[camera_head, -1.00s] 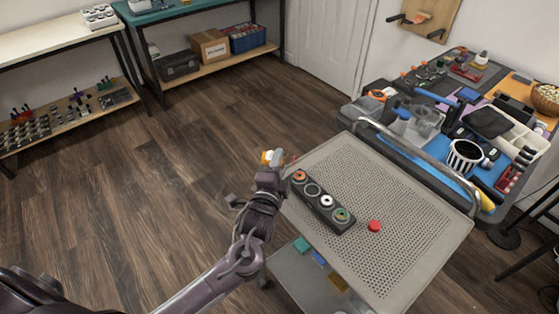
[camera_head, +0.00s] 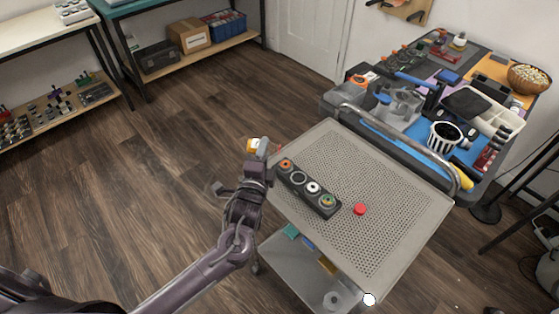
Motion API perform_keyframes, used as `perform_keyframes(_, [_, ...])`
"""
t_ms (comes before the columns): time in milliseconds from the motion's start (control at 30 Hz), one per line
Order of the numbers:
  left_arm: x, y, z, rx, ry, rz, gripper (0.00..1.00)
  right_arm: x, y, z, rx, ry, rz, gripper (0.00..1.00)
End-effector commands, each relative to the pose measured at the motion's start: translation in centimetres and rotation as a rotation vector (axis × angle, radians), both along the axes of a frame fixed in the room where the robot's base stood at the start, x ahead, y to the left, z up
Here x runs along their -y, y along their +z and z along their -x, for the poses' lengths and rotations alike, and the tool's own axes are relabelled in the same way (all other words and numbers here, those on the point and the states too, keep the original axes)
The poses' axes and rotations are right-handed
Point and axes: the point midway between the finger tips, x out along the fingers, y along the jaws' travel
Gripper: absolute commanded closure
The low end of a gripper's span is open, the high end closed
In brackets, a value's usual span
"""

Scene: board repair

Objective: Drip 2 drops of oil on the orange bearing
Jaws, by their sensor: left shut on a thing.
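A dark bearing block (camera_head: 308,190) lies on the perforated top of the cart. It carries a row of round bearings. The orange bearing (camera_head: 285,164) is at its far left end. Beside it come a dark grey one, a white one (camera_head: 313,188) and a green one (camera_head: 328,201). My left gripper (camera_head: 260,150) is at the cart's far left edge, left of the orange bearing and apart from it. It is shut on a small white and orange thing (camera_head: 253,145), probably the oil bottle, mostly hidden by the gripper. My right gripper is not in view.
A red round cap or button (camera_head: 360,209) sits on the cart top (camera_head: 400,205), right of the block. The rest of the top is clear. A raised handle (camera_head: 400,140) runs along the cart's far side. A crowded workbench with a striped cup (camera_head: 444,137) stands behind.

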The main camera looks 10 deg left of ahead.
Motion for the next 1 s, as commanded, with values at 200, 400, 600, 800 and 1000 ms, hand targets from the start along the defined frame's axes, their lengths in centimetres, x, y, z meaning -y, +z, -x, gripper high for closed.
perform_keyframes(200, [0.1, 0.1, 0.0, 0.001, 0.0, 0.001, 0.88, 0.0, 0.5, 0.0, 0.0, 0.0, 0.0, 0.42])
perform_keyframes(400, [0.1, 0.4, 0.0, 0.001, 0.0, -0.015, 0.88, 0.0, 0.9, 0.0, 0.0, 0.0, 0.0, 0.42])
perform_keyframes(600, [0.2, 1.3, -0.1, -0.005, -0.001, -0.124, 0.88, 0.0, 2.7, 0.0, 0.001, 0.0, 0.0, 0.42])
perform_keyframes(800, [0.3, 1.9, 0.0, -0.011, -0.001, -0.243, 0.88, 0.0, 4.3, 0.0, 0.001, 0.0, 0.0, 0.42])
perform_keyframes(1000, [0.4, 2.2, -0.1, -0.016, 0.0, -0.342, 0.88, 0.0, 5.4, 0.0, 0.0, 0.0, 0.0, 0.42])
